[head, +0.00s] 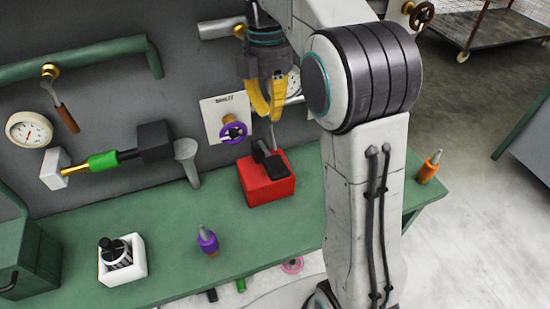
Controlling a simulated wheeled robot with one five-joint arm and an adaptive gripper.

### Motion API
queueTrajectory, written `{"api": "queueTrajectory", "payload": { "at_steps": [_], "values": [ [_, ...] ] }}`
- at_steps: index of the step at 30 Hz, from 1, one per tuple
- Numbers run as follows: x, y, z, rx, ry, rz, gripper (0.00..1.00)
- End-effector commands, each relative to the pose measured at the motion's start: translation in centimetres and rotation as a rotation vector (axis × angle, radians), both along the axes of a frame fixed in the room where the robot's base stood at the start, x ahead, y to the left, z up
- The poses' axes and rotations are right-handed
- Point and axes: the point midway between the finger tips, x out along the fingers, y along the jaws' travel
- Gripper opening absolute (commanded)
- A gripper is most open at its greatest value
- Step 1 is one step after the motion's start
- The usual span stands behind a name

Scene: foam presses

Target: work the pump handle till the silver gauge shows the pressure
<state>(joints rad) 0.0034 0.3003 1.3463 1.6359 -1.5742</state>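A red box (266,182) stands on the green bench, with a black handle-like part (268,160) on top; it looks like the pump. A thin grey rod rises from it toward my gripper (272,117). My gripper has yellow fingers pointing down, above the red box and apart from its black part. The fingertips look close together, but I cannot tell whether they are shut. A round white gauge (29,130) is on the wall at far left. Neither reading is legible, and I cannot tell which is silver.
A purple handwheel (233,133) sits by a white labelled plate. A green-and-black valve assembly (105,160) and green pipe (75,60) are on the wall. A purple bottle (208,240), white holder (122,262) and orange bottle (430,167) stand on the bench (165,245).

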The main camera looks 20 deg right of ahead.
Motion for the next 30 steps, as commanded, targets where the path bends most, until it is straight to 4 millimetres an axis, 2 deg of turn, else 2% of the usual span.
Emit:
{"api": "queueTrajectory", "payload": {
  "at_steps": [5, 18, 24, 30],
  "values": [
    [-0.4, 0.0, -2.1, 0.000, 0.003, 0.000, 0.00],
    [-1.4, 0.0, -9.3, 0.000, 0.003, 0.000, 0.00],
    [-1.7, 0.0, -11.6, 0.000, 0.002, 0.000, 0.00],
    [-1.8, 0.0, -12.9, 0.000, 0.000, 0.000, 0.00]
  ]
}}
